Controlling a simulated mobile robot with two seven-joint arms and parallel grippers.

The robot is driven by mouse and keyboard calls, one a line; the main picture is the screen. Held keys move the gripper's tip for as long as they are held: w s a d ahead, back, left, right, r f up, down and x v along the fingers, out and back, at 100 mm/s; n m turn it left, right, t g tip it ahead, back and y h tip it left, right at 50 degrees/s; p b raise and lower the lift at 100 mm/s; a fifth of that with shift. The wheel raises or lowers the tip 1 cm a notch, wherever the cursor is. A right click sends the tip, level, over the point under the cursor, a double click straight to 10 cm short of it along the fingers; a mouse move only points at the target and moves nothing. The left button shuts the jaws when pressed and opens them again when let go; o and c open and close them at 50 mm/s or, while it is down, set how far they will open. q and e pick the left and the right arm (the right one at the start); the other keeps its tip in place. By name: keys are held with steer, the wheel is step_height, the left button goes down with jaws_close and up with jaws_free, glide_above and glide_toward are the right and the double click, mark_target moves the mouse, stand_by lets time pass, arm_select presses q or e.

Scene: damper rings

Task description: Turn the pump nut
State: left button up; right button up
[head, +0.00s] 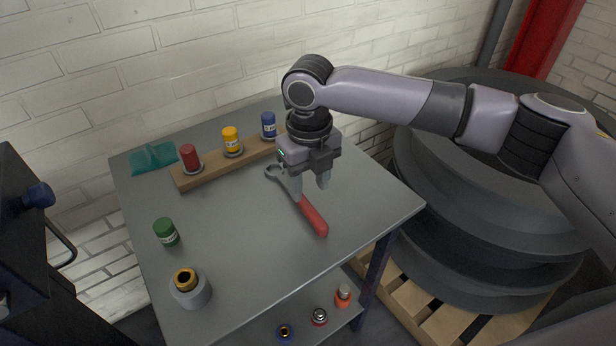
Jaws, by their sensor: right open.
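A wrench with a red handle (312,217) and a grey ring-shaped end lies on the grey metal table (230,225). My right gripper (310,191) points down over the wrench, open, with its fingers around or just above the shaft. I cannot tell whether they touch it. The gripper hides part of the shaft. A grey round body with a brass-coloured ring-shaped nut on top (185,277), which looks like the pump, stands at the table's front left. My left gripper is not in view.
A wooden rack (215,168) holds red, yellow and blue containers at the back. A green container (166,232) and teal dustpan-like item (153,157) are at left. Several small parts lie on the lower shelf. Large dark rings (480,235) are stacked on a pallet at right.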

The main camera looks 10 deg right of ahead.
mark_target(308, 207)
step_height(308, 207, down, 5)
steer(key=b, duration=0.4)
steer(key=shift+r+b, duration=0.1)
steer(key=shift+b, duration=0.25)
steer(key=shift+f, duration=0.3)
steer(key=shift+w+f, duration=0.1)
steer(key=shift+f, duration=0.7)
jaws_close()
step_height(308, 207, up, 6)
steer(key=p, duration=0.6)
steer(key=shift+r+p, duration=0.15)
steer(key=shift+p, duration=0.25)
